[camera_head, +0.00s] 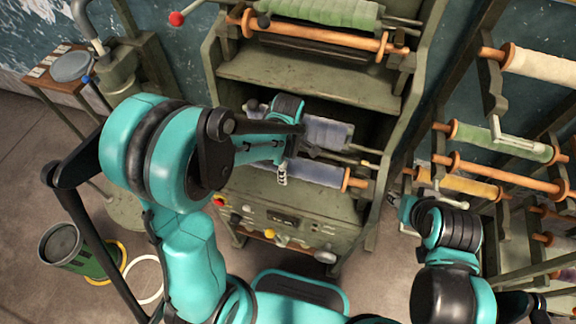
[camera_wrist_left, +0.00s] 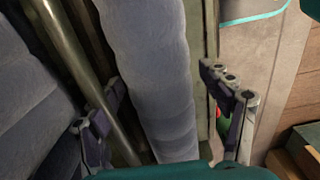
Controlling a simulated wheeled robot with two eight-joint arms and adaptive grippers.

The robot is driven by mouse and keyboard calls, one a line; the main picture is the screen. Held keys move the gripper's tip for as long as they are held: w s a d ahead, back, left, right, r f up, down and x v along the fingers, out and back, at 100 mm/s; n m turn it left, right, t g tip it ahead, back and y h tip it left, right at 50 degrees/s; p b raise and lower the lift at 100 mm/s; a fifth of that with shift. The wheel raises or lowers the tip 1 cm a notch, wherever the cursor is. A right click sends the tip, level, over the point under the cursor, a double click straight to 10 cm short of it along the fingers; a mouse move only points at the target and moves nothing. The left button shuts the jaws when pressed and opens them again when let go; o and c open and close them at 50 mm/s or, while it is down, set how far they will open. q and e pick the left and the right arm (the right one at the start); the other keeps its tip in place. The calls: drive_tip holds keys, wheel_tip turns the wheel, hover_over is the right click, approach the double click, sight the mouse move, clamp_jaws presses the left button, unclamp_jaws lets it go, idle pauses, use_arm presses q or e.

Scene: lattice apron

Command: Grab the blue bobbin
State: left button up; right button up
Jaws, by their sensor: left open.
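The blue bobbin (camera_head: 318,174) is a blue-grey roll with orange wooden ends, lying across the middle of the green machine. My left gripper (camera_head: 293,162) is over the bobbin's left part and hides some of it. In the left wrist view the bobbin (camera_wrist_left: 152,70) runs between the two open fingers (camera_wrist_left: 168,122). A metal rod (camera_wrist_left: 82,65) also passes inside the left finger. I cannot tell whether either finger touches the bobbin. My right gripper (camera_head: 403,208) is low beside the right rack, small and partly hidden by its arm.
Another blue-grey roll (camera_head: 330,132) is just behind the bobbin, inside the machine (camera_head: 300,78). A control panel with knobs (camera_head: 285,222) is below. A rack with coloured bobbins (camera_head: 500,141) stands at right. A green bucket (camera_head: 75,246) is on the floor at left.

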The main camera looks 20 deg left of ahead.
use_arm(q)
drive_tip(key=shift+r, duration=0.1)
drive_tip(key=c, duration=1.7)
drive_tip(key=shift+r, duration=0.15)
